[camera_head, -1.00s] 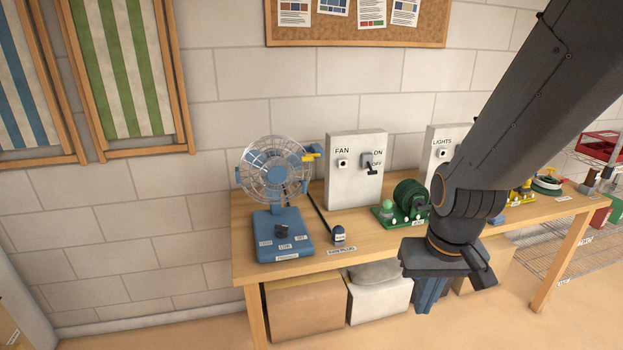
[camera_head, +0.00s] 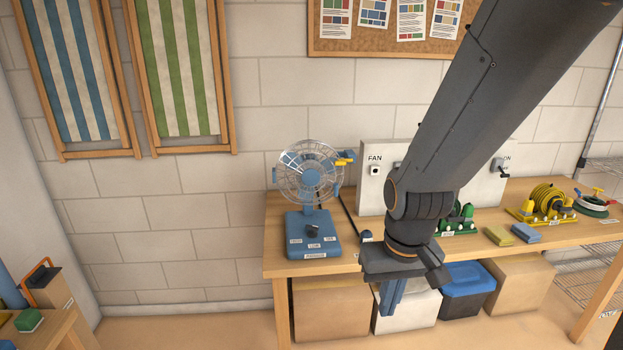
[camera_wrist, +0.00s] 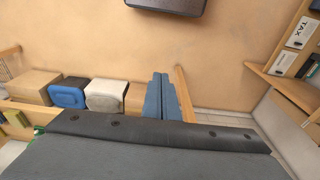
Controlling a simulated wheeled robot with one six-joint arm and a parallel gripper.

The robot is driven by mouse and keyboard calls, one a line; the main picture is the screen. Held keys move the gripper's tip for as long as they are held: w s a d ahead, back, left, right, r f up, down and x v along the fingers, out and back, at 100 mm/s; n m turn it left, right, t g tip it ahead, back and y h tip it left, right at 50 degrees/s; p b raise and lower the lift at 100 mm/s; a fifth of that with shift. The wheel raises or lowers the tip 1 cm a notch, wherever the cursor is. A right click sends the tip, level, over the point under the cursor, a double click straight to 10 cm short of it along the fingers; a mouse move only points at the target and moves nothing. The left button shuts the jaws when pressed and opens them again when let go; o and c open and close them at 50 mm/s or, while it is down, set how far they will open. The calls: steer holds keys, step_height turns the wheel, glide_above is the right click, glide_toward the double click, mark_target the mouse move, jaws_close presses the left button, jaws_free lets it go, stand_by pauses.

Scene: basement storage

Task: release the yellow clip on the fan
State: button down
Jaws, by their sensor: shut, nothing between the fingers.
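The blue desk fan (camera_head: 310,190) stands upright at the left end of the wooden workbench, with a clear round cage and a dark knob on its base. The yellow clip (camera_head: 345,160) sits at the right side of the cage, at its rim. My gripper (camera_head: 389,298) hangs in front of the bench, to the right of the fan and below the bench top, apart from both. Its blue fingers are together and empty; they also show in the wrist view (camera_wrist: 163,95), pointing over the floor. The fan is not in the wrist view.
The workbench (camera_head: 285,262) also holds a white FAN panel (camera_head: 375,155), partly behind my arm, a green device (camera_head: 457,222) and a yellow reel (camera_head: 550,203). Boxes and a blue-lidded bin (camera_head: 467,285) stand beneath. Another table (camera_head: 55,325) is at the lower left. Floor between them is clear.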

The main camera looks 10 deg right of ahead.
steer(key=shift+a, duration=0.1)
steer(key=w+f+t+b, duration=0.35)
steer(key=w+b, duration=0.25)
steer(key=w, duration=0.4)
steer(key=w+f+t+b, duration=0.3)
steer(key=w+t+b, duration=0.25)
steer(key=w, duration=0.55)
steer(key=w+r+t+b, duration=0.6)
steer(key=w+t+b, duration=0.3)
steer(key=t+b, duration=0.5)
steer(key=shift+a+r+b, duration=0.2)
steer(key=shift+b, duration=2.85)
steer(key=shift+w, duration=0.1)
steer(key=shift+w+r, duration=0.1)
